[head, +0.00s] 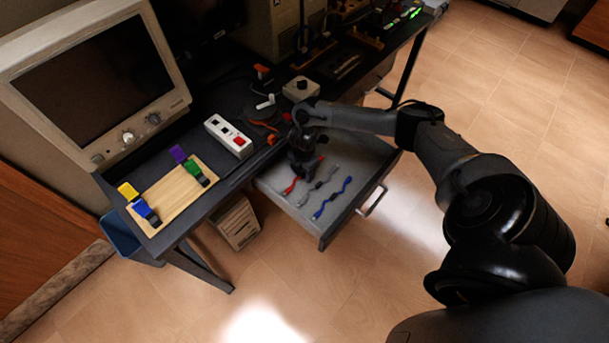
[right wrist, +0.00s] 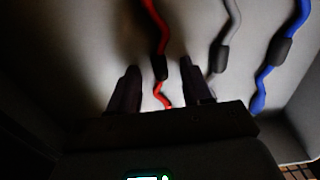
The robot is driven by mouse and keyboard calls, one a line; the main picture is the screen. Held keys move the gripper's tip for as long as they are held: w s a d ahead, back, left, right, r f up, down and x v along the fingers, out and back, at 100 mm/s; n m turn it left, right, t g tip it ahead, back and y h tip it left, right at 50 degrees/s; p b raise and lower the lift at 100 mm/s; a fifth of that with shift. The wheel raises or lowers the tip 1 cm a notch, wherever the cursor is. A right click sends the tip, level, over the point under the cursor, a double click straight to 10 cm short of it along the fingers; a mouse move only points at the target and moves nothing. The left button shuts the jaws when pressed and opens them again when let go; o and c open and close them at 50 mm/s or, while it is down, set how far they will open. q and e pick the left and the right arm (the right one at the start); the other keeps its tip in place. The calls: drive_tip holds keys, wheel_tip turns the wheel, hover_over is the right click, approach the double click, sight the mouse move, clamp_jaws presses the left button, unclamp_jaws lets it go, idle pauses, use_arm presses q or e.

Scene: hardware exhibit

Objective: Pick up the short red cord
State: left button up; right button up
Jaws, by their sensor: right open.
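A red cord (head: 290,187) lies in the open drawer, to the left of a grey cord and a blue cord. My right gripper (head: 303,172) is over the drawer and hides the middle of the red cord in the head view. In the right wrist view, the red cord (right wrist: 162,40) runs down between the two open fingers of the right gripper (right wrist: 160,76), with its dark sleeve between the fingertips. The fingers appear apart from the cord, one on each side. My left gripper is not in view.
The grey cord (right wrist: 222,45) and blue cord (right wrist: 284,50) lie to the right in the same drawer (head: 356,201). A desk with a white switch box (head: 228,135), a wooden board (head: 172,198) with coloured clips and a monitor (head: 95,85) stands to the left.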

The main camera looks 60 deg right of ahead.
drive_tip(key=shift+c, duration=0.5)
clamp_jaws()
drive_tip(key=shift+r, duration=0.15)
